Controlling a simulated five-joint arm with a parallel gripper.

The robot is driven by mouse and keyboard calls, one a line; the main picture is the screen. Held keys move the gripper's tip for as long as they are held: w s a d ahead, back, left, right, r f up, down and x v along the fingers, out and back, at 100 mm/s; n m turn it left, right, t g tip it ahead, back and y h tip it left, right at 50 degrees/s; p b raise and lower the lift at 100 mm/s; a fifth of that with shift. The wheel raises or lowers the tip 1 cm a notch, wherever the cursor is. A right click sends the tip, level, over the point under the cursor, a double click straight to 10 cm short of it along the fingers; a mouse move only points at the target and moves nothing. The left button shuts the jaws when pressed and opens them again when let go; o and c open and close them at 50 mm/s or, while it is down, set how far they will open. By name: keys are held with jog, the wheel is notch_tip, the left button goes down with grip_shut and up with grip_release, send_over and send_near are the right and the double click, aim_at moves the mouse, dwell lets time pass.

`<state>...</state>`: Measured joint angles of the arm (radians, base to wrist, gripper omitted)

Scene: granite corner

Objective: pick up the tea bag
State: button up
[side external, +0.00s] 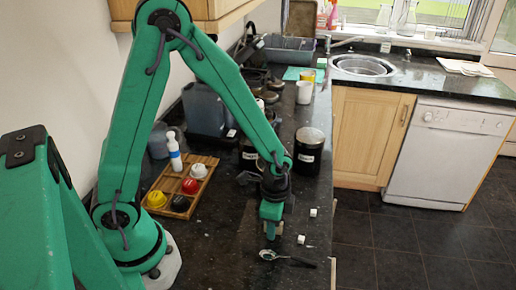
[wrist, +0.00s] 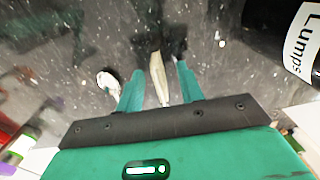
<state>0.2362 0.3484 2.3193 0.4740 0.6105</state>
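A pale beige, narrow flat thing, apparently the tea bag (wrist: 159,76), lies between my fingers in the wrist view, seen nearly edge-on, with a gap to each finger. My gripper (wrist: 160,82) is open, its two green fingers on either side of it. In the side view my gripper (side external: 271,228) points down, low over the dark granite worktop (side external: 225,245). There the fingers largely hide the tea bag, and I cannot tell its outline.
A black jar (wrist: 290,35) labelled "Lumps" stands close at the right in the wrist view. White cubes (side external: 301,239) and a spoon (side external: 285,257) lie near my gripper. A wooden tray (side external: 181,187) with coloured items is to the left. The worktop's right edge is close.

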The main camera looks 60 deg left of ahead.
dwell(0.4)
grip_shut()
jog(key=shift+r, duration=0.15)
jog(key=shift+r, duration=0.7)
notch_tip(320, 180, up, 3)
jog(key=shift+f, duration=0.1)
jog(key=s+d+r, duration=0.6)
jog(key=s+d, duration=0.2)
jog(key=shift+d+r, duration=0.15)
jog(key=shift+r, duration=0.15)
